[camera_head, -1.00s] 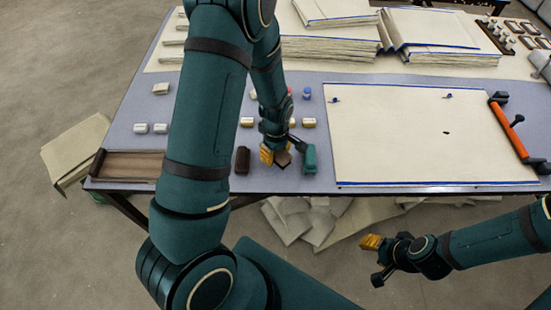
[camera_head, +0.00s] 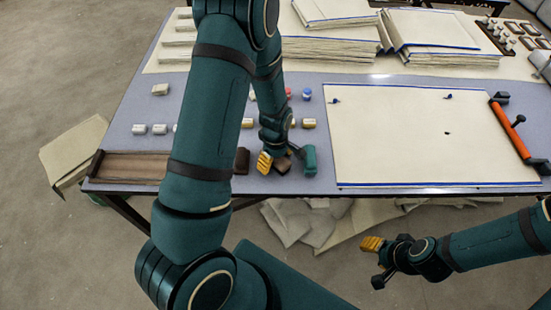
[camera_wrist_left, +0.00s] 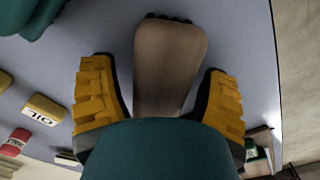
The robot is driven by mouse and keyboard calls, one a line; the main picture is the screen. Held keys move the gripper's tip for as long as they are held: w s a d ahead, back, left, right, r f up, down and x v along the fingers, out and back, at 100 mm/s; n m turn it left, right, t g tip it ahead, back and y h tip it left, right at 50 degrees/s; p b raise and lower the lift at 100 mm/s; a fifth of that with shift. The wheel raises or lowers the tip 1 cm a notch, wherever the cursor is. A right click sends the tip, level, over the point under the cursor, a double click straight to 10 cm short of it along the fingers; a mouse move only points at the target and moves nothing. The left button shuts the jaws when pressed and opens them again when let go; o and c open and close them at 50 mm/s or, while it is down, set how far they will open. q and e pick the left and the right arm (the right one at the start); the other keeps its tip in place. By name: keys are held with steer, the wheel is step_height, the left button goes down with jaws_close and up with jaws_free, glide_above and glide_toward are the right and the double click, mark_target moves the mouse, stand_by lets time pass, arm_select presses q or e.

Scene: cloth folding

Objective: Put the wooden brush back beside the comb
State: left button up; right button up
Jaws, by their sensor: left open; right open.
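The wooden brush (camera_head: 283,164), a brown block, is at the front of the table under my left gripper (camera_head: 279,158). In the left wrist view the brush (camera_wrist_left: 170,65) lies between the two yellow-padded fingers, with gaps on both sides and small dark bumps at its far end. The left gripper is open around it. I cannot tell whether the brush rests on the table. No comb can be made out for certain. A dark brown block (camera_head: 241,160) is left of the brush and a teal object (camera_head: 310,160) right of it. My right gripper (camera_head: 374,262) is open and empty, in front of the table.
A brown tray (camera_head: 130,168) sits at the front left. A large cream sheet board (camera_head: 430,135) with an orange-handled tool (camera_head: 508,128) fills the right. Small labelled blocks (camera_head: 308,123) stand behind the left gripper. Sheet stacks (camera_head: 435,55) lie at the back.

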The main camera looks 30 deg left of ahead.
arm_select(q)
step_height(320, 180, up, 12)
steer(key=p, duration=0.3)
steer(key=shift+p, duration=0.3)
steer(key=s+d+f+m, duration=0.1)
steer(key=d+f+m, duration=0.1)
steer(key=s+d+f+m+h, duration=0.1)
steer(key=d+f+m, duration=0.1)
steer(key=d, duration=0.1)
steer(key=s+d+f+m, duration=0.2)
steer(key=d+f, duration=0.1)
steer(key=shift+s+f+h, duration=0.1)
steer(key=shift+h, duration=0.3)
steer(key=s+d+f+m+h, duration=0.1)
steer(key=s+d+m, duration=0.2)
steer(key=d, duration=0.1)
steer(key=s+d+f+m+t+h, duration=0.1)
steer(key=s+d+f+m, duration=0.1)
steer(key=s+d+m, duration=0.1)
steer(key=d+m, duration=0.1)
steer(key=d, duration=0.1)
steer(key=shift+s+d+f+m+t, duration=0.2)
steer(key=shift+d+f+m+t, duration=0.05)
steer(key=shift+d+m+t, duration=0.05)
